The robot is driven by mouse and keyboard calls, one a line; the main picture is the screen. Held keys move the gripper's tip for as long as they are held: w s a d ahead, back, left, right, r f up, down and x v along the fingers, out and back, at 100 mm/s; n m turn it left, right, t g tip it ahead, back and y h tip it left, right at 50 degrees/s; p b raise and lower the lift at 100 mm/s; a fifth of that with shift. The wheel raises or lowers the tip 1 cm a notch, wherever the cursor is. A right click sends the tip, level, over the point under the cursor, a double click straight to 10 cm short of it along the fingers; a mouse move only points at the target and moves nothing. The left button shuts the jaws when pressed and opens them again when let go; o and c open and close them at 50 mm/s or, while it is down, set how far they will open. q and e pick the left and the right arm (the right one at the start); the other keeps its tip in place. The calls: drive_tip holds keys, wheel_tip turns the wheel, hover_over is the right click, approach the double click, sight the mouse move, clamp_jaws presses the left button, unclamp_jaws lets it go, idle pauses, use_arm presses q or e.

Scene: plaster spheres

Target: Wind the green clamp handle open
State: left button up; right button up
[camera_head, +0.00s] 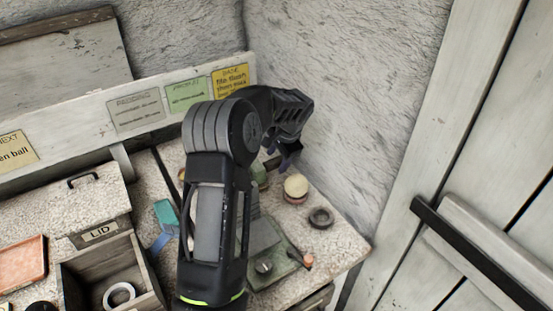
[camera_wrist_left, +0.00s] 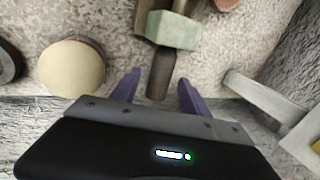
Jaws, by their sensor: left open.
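My left gripper (camera_head: 285,154) is at the back corner of the bench, its purple fingers pointing down. In the left wrist view the gripper (camera_wrist_left: 158,78) is open, one finger on each side of a dark grey bar (camera_wrist_left: 160,74). The bar joins a pale green block (camera_wrist_left: 173,30), which looks like part of the green clamp. I cannot tell whether the fingers touch the bar. In the head view the clamp is mostly hidden behind my left arm; a bit of green (camera_head: 261,174) shows beside the gripper. My right gripper is not in view.
A cream round-topped object (camera_head: 296,186) stands close to the gripper, with a dark ring (camera_head: 320,217) nearby. A green base with a grey block (camera_head: 265,240) is nearer. Walls close the corner.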

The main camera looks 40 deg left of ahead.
use_arm(q)
drive_tip(key=shift+x, duration=0.8)
drive_tip(key=shift+c, duration=0.5)
clamp_jaws()
